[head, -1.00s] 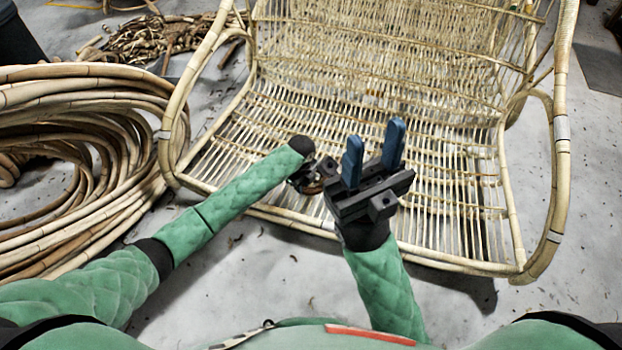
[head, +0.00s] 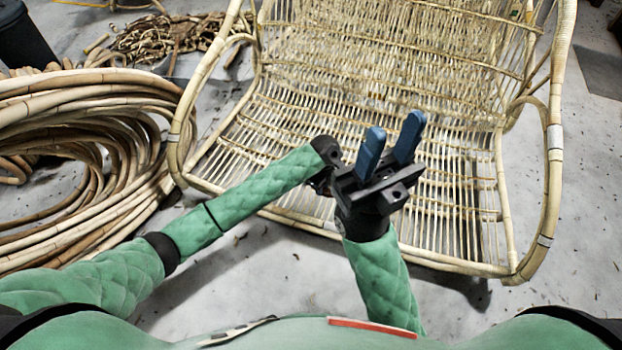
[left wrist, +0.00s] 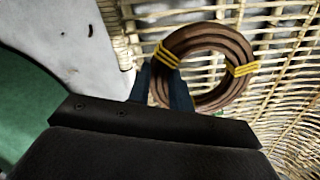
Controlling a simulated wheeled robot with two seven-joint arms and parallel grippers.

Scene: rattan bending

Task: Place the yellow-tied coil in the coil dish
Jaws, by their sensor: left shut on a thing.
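The yellow-tied coil (left wrist: 203,62) is a brown ring with yellow bindings on two sides, seen in the left wrist view. My left gripper (left wrist: 160,85) is shut on its near side, at one yellow binding. The coil is held over the woven rattan seat; its height above it is hard to tell. In the head view the left gripper (head: 322,182) is mostly hidden behind my right gripper (head: 394,126), and I cannot make out the coil there. The right gripper is open and empty, its blue fingers apart. I see no coil dish.
A rattan bench (head: 470,150) fills the middle and right, beneath both grippers. A large stack of rattan hoops (head: 60,95) stands at the left. Loose rattan scraps (head: 165,38) and a dark bin (head: 24,38) are at the back left. The floor in front is clear.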

